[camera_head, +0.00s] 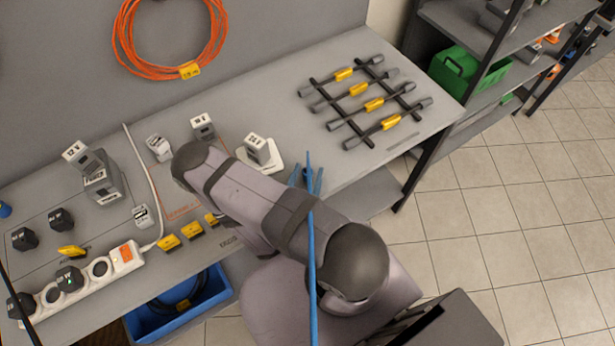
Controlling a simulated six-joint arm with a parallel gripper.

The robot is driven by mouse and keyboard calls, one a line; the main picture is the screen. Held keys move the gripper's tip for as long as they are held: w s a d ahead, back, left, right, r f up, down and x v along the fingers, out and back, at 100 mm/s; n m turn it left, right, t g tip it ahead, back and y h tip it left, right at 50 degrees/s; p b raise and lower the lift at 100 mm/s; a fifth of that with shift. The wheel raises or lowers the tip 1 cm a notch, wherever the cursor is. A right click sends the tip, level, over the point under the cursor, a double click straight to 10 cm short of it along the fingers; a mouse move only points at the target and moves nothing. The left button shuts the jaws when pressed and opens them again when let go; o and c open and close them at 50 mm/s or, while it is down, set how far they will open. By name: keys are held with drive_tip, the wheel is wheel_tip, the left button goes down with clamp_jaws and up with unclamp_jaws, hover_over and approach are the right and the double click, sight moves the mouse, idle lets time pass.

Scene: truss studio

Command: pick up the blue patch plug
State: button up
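No blue patch plug can be made out for certain. A small blue piece (4,209) is cut off by the left edge, too small to identify. A thin blue strip or cable (312,270) runs down the picture across my arm. Short blue pieces (318,181) stand beside its top end at the bench's front edge; what they are is unclear. My arm (290,210) stretches from the lower right over the bench toward the middle. My gripper cannot be made out; the arm's own links cover the area beneath.
The grey bench (270,105) holds grey adapters (203,126), a white power strip (90,280), yellow-labelled pieces (193,232) and a dark rack (362,98). An orange cable coil (190,70) hangs behind. A blue bin (180,305) sits below. Shelves (480,40) stand at right.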

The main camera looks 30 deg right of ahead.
sight(308, 171)
clamp_jaws()
drive_tip(key=shift+r, duration=0.1)
wheel_tip(308, 171, up, 10)
drive_tip(key=p, duration=0.8)
drive_tip(key=shift+p, duration=0.35)
